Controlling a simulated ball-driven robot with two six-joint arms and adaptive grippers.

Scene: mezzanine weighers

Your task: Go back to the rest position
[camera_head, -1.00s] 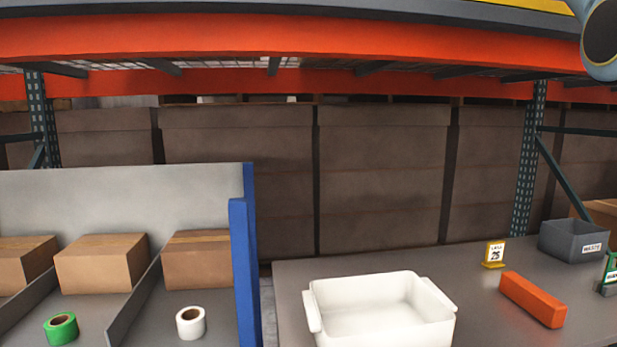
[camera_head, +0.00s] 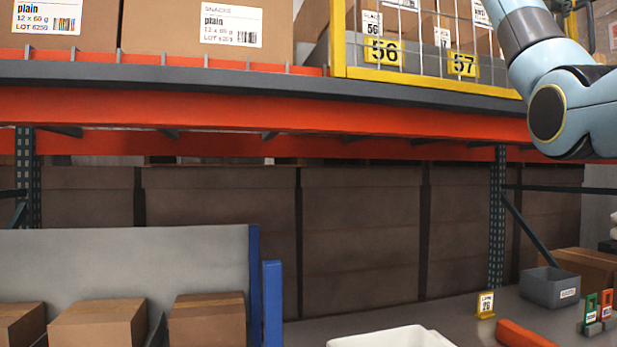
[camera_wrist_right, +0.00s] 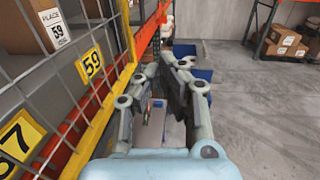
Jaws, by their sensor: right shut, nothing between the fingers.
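My right gripper (camera_wrist_right: 168,85) shows in the right wrist view. Its two fingers are close together with nothing between them. It is beside the yellow mesh guard (camera_wrist_right: 112,72) of the upper shelf, out over the aisle side. In the head view only my right arm's blue-grey links show at the upper right, in front of the shelf; the right gripper itself is out of that frame. My left gripper is not in view.
The orange shelf beam (camera_head: 250,112) crosses the head view. Below are a white tub (camera_head: 390,338), an orange block (camera_head: 522,334), a grey bin (camera_head: 550,287) and cartons (camera_head: 98,325). Grey floor (camera_wrist_right: 250,100) is open right of the gripper.

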